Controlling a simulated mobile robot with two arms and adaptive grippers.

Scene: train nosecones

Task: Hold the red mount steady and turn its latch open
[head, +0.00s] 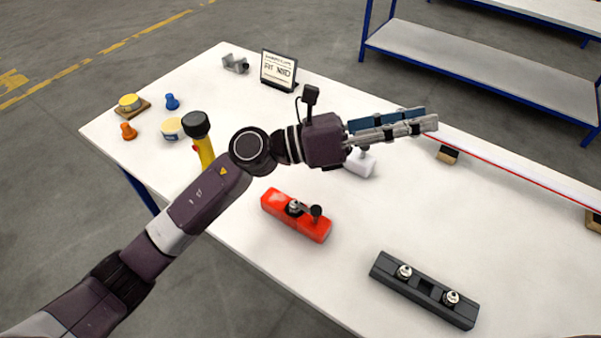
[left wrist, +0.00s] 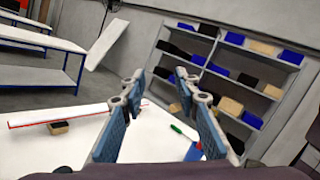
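The red mount (head: 296,215) lies on the white table in the middle of the head view, apart from any gripper. On its top are a metal pivot and a latch lever with a black knob (head: 316,211), pointing toward the mount's right end. My left gripper (head: 428,119) reaches above the table, beyond and to the right of the red mount, pointing right. In the left wrist view its two blue-padded fingers (left wrist: 158,88) stand apart with nothing between them. The red mount does not show in that view. My right gripper is in neither view.
A dark block with two metal studs (head: 423,290) lies nearer right. A white block (head: 360,165) sits below my left gripper. A yellow-black flashlight (head: 204,150) stands left, partly behind my arm. A sign (head: 279,70) stands at the back. Shelves (left wrist: 225,80) rise beyond.

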